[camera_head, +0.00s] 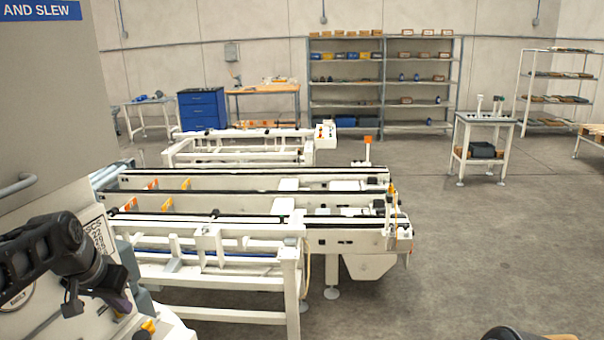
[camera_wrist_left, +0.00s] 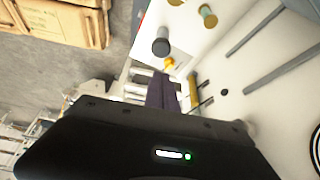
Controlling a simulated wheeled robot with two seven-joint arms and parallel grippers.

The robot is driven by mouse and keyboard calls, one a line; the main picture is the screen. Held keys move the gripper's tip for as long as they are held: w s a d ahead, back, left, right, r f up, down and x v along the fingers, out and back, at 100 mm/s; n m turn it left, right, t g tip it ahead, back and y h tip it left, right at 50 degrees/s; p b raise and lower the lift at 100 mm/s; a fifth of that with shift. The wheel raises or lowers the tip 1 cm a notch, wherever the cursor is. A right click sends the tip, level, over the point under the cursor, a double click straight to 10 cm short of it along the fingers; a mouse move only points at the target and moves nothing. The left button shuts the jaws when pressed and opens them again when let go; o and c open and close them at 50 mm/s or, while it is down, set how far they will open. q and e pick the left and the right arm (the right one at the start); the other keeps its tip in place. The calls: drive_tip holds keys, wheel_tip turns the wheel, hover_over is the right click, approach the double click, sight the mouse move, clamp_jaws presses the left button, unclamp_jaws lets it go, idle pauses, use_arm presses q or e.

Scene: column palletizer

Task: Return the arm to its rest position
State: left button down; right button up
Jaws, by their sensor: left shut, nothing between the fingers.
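My left arm (camera_head: 50,255) comes in from the left in the head view, dark and bent. Its left gripper (camera_head: 122,304) points down and right, beside the white machine housing with a yellow knob (camera_head: 149,326). In the left wrist view the narrow purple-grey fingers of the left gripper (camera_wrist_left: 162,92) are together with nothing between them. A white panel with a dark round button (camera_wrist_left: 161,47) and yellow knobs lies just beyond them. A dark rounded piece shows at the bottom right edge of the head view; I cannot tell which part it is. My right gripper is not in view.
A white conveyor frame (camera_head: 290,262) with black rails stands ahead. A tall grey cabinet (camera_head: 50,100) with a handle is close at left. Wooden crates (camera_wrist_left: 62,22) show in the left wrist view. Shelving (camera_head: 383,87) lines the back wall.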

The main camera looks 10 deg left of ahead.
use_arm(q)
drive_tip(key=w+d+f+n+t+h, duration=0.1)
drive_tip(key=w+d+f, duration=0.2)
drive_tip(key=d+f, duration=0.3)
drive_tip(key=w+d+f+n+t+h, duration=0.1)
drive_tip(key=w+d+f, duration=0.25)
drive_tip(key=f, duration=0.55)
drive_tip(key=s+d+f+m+h+b, duration=0.1)
drive_tip(key=s+d+f, duration=0.2)
drive_tip(key=d+f, duration=0.7)
drive_tip(key=s+d+f+g+b, duration=0.1)
drive_tip(key=s+d+f+g, duration=0.2)
drive_tip(key=s+f, duration=0.7)
drive_tip(key=s+d+f+g+h, duration=0.1)
drive_tip(key=s+d+f+g, duration=0.2)
drive_tip(key=s+d+f, duration=0.4)
drive_tip(key=s+f, duration=0.4)
drive_tip(key=s, duration=0.6)
drive_tip(key=shift+s+d+f+b, duration=0.3)
drive_tip(key=shift+s+d+b, duration=0.05)
drive_tip(key=shift+d+b, duration=0.05)
